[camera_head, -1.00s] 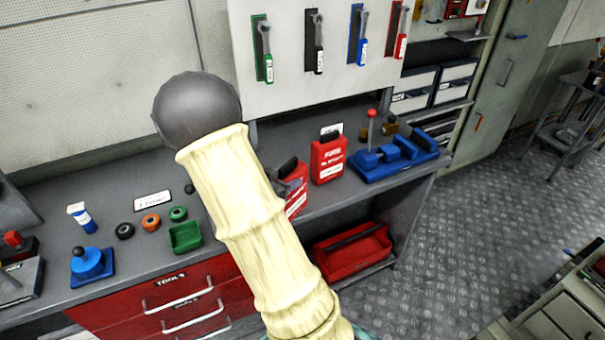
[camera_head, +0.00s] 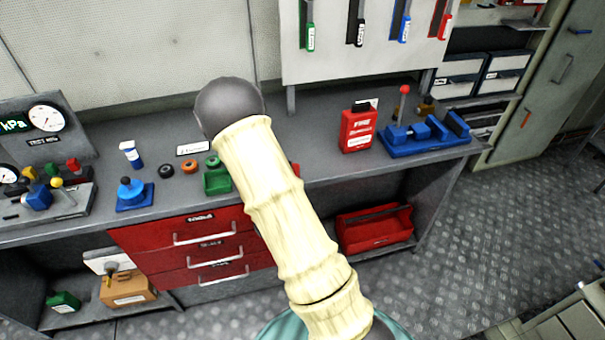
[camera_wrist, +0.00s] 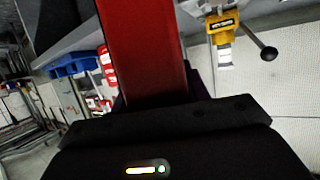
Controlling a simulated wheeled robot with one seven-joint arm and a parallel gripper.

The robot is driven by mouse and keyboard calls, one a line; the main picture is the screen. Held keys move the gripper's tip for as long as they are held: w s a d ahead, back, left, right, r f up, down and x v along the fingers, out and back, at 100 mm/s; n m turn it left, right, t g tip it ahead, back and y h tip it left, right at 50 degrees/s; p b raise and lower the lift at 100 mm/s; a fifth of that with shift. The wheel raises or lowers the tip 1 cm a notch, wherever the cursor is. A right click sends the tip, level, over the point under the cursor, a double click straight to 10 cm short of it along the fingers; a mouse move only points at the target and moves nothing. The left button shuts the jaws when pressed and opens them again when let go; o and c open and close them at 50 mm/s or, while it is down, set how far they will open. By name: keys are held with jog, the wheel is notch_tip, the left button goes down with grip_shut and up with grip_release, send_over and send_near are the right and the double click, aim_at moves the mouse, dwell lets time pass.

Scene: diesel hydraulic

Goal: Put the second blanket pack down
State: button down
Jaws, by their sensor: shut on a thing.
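A red blanket pack (camera_wrist: 143,45) fills the top middle of the wrist view. My gripper (camera_wrist: 152,103) is shut on it; its fingertips are mostly hidden. In the head view my cream-sleeved arm covers the gripper, and only a red sliver (camera_head: 296,170) shows at the arm's right edge, probably the held pack. I cannot tell whether it touches the bench.
The blue vise (camera_head: 425,136) stands near the bench's right end. A red toolbox (camera_head: 374,229) sits on the shelf below.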

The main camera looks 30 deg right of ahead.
jog(key=a+n+t+y+p, duration=0.2)
jog(key=a+n+y+p, duration=0.5)
jog(key=a+p, duration=0.2)
jog(key=a, duration=0.2)
jog(key=shift+w+a+t+y+p, duration=0.3)
jog(key=shift+w+a+t+y, duration=0.05)
jog(key=shift+a+t+y, duration=0.05)
jog(key=shift+r, duration=0.1)
